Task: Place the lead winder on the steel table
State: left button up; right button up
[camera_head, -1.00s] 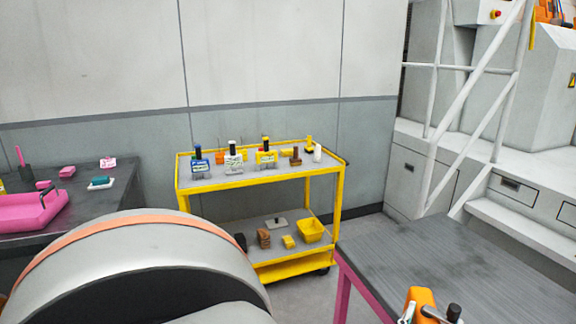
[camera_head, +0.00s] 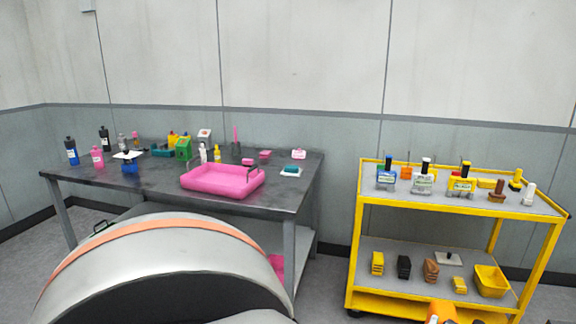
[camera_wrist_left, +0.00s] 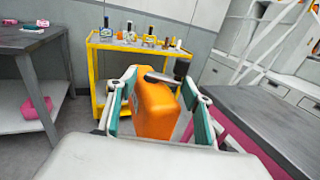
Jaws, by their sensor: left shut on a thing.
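The lead winder, an orange case with a dark crank handle, stands between my left gripper's fingers in the left wrist view (camera_wrist_left: 157,108). My left gripper (camera_wrist_left: 160,92) is shut on it, a green-padded finger on each side. In the head view only the top of the orange winder (camera_head: 441,312) shows at the bottom edge, in front of the yellow cart. The steel table (camera_head: 135,185), dark-topped with grey legs, stands at left in the head view; its near edge is partly hidden. It also shows at left in the wrist view (camera_wrist_left: 30,42). My right gripper is not in view.
A pink tray (camera_head: 186,186) sits at the table's front right, with several bottles and small items behind and left. A yellow cart (camera_head: 365,215) with loaded shelves stands right of the table. Another dark-topped table (camera_wrist_left: 275,110) with a pink frame is at right in the wrist view.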

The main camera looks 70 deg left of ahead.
aim_at(166, 175)
jog(key=j+u, duration=0.45)
jog(key=j, duration=0.3)
jog(key=j+u, duration=0.45)
jog(key=j, duration=0.35)
jog(key=i+j+u, duration=0.1)
jog(key=j, duration=0.3)
jog(key=j+u, duration=0.15)
jog(key=j, duration=0.25)
jog(key=i+j, duration=0.1)
jog(key=j, duration=0.3)
jog(key=i+j, duration=0.15)
jog(key=j, duration=0.25)
jog(key=i+j, duration=0.1)
jog(key=j, duration=0.3)
jog(key=i+j+u, duration=0.1)
jog(key=j, duration=0.3)
